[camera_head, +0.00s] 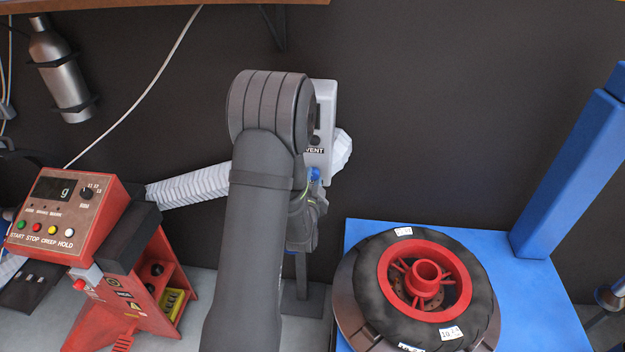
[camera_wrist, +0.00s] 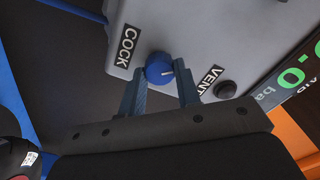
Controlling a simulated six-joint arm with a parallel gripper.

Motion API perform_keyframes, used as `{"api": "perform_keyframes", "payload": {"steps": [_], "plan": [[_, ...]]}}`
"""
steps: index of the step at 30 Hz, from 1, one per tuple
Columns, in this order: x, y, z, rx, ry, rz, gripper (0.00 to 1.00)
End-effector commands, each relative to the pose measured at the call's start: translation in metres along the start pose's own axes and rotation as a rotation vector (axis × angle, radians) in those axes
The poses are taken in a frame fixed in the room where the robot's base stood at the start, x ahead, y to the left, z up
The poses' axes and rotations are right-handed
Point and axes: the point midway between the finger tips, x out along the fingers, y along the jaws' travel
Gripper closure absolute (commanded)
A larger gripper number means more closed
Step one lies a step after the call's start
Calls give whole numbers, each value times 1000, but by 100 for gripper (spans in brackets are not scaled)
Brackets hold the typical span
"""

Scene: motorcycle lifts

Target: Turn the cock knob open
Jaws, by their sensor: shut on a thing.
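In the head view, the grey box (camera_head: 322,110) stands behind my arm. A bit of blue, likely the knob (camera_head: 314,174), shows at its lower edge. My arm hides most of my gripper there.
A dark round button (camera_wrist: 225,90) sits near the VENT label, and a green-digit display (camera_wrist: 300,75) is at the right. A tyre (camera_head: 375,290) lies on a blue lift (camera_head: 535,290) at right. A red control console (camera_head: 75,215) and a ribbed hose (camera_head: 190,187) are at left.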

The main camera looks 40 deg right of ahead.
Motion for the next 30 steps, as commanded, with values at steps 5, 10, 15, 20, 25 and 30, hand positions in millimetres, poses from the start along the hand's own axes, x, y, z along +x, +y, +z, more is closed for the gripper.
{"api": "perform_keyframes", "payload": {"steps": [5, 10, 15, 20, 25, 30], "plan": [[0, 0, 0, 167, 0, 1, 93], [0, 1, 0, 324, 0, 1, 93], [0, 1, 0, 464, 0, 1, 93], [0, 1, 0, 567, 0, 1, 93], [0, 1, 0, 645, 0, 1, 93], [0, 1, 0, 687, 0, 1, 93]]}}
